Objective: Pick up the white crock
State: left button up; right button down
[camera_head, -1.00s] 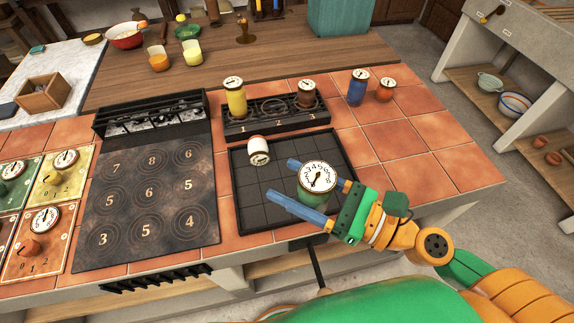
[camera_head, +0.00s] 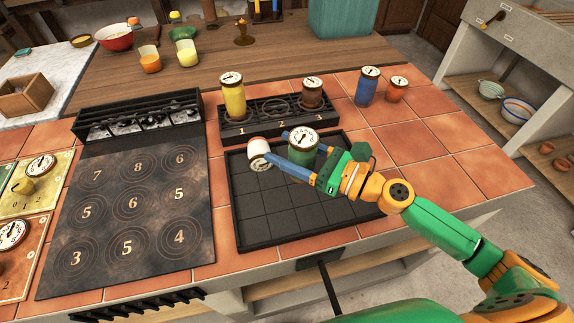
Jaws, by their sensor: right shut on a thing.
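The white crock (camera_head: 258,144) is at the back left of the dark gridded tray (camera_head: 265,238). It looks tipped on its side, its dial end turned toward me. My right gripper (camera_head: 277,147) has its two blue fingers on either side of a green crock (camera_head: 303,153) with a dial lid and is shut on it. The green crock is upright, just right of the white crock. The near fingertip overlaps the white crock's edge in the picture; I cannot tell whether they touch. Whether the green crock rests on the tray is unclear. My left gripper is out of view.
Behind the tray, a numbered black rack (camera_head: 270,122) holds a yellow crock (camera_head: 233,100) and a brown crock (camera_head: 312,97). A blue crock (camera_head: 366,90) and an orange crock (camera_head: 396,92) stand on the tiles to its right. A numbered dark hob (camera_head: 130,205) lies left. The tray's front is clear.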

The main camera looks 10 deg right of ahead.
jog(key=shift+w+f+b, duration=0.15)
jog(key=shift+f+b, duration=0.25)
jog(key=shift+f, duration=0.55)
jog(key=shift+w+f+b, duration=0.15)
jog(key=shift+f+b, duration=0.2)
jog(key=shift+f, duration=0.55)
jog(key=shift+f, duration=0.2)
jog(key=shift+c, duration=0.3)
grip_release()
jog(key=shift+r, duration=0.15)
